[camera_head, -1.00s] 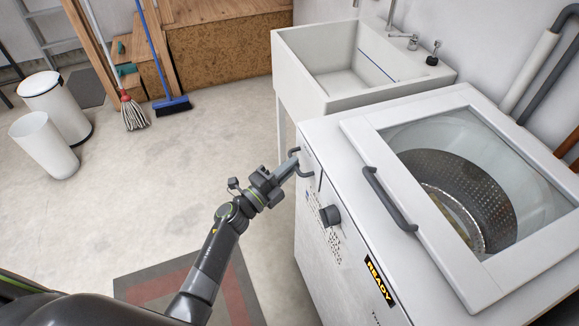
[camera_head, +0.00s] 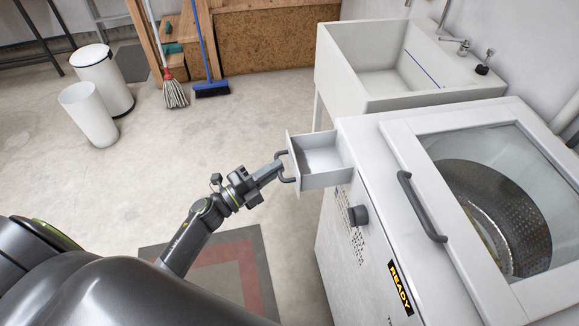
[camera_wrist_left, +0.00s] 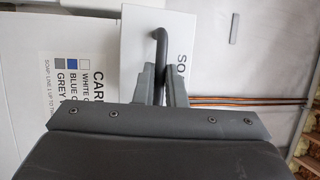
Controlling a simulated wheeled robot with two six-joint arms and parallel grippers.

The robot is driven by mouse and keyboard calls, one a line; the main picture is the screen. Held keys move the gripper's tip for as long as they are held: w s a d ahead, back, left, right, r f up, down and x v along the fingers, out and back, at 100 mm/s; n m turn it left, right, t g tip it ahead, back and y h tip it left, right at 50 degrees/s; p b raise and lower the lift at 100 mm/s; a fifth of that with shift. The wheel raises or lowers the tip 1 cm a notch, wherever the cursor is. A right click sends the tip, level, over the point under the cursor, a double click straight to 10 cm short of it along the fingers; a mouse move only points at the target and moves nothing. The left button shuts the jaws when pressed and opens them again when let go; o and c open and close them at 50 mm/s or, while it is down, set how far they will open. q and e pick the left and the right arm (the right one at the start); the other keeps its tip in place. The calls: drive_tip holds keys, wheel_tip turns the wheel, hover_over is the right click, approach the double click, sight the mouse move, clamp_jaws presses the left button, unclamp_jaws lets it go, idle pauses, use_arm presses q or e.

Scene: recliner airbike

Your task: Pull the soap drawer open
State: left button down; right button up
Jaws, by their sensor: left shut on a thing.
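The soap drawer (camera_head: 318,160) is a white box sticking out from the upper left of the washing machine's front (camera_head: 335,235). Its inside shows and looks empty. My left gripper (camera_head: 281,168) is shut on the drawer's dark handle (camera_head: 289,178). In the left wrist view the fingers (camera_wrist_left: 160,85) close around the upright dark handle (camera_wrist_left: 160,48), in front of the drawer's white face (camera_wrist_left: 132,45) with part of a "SO" label. The fingers hide the handle's lower part. My right gripper is not in view.
A dark knob (camera_head: 358,215) sits on the machine's front below the drawer. The glass lid (camera_head: 480,160) with a dark handle (camera_head: 420,207) is closed on top. A white sink (camera_head: 400,75) stands behind. The floor left of the drawer is clear around a grey and red mat (camera_head: 225,262).

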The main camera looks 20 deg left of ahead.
use_arm(q)
drive_tip(key=c, duration=1.5)
unclamp_jaws()
drive_tip(key=b+v, duration=0.4)
drive_tip(key=v, duration=1.3)
drive_tip(key=shift+s+a+f, duration=0.15)
